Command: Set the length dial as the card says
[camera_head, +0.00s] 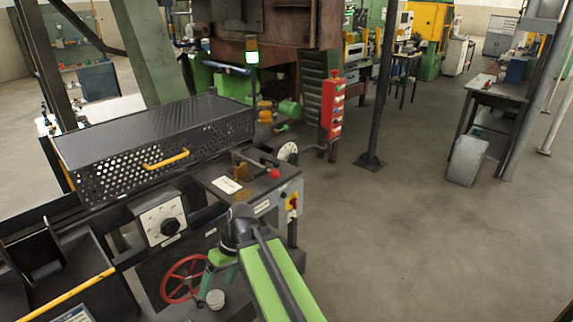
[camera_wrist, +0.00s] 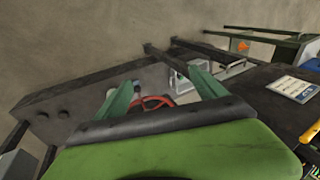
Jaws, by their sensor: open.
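A black dial knob (camera_head: 171,227) sits on a white marked plate (camera_head: 152,215) on the front of the machine; its marks are too small to read. A white card (camera_head: 226,185) lies on the machine's dark top, and a framed card (camera_head: 75,314) shows at the lower left edge. Their text is not legible. In the wrist view a white and blue card (camera_wrist: 295,88) lies at the right. My gripper (camera_head: 217,287) points down in front of the machine, right of and below the dial, apart from it. Its two teal fingers (camera_wrist: 160,82) are spread, with nothing held between them.
A red handwheel (camera_head: 183,279) is just left of my gripper; it also shows between the fingers in the wrist view (camera_wrist: 150,104). A perforated guard with a yellow handle (camera_head: 166,160) stands above the dial. A red-knobbed lever (camera_head: 274,173) is right.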

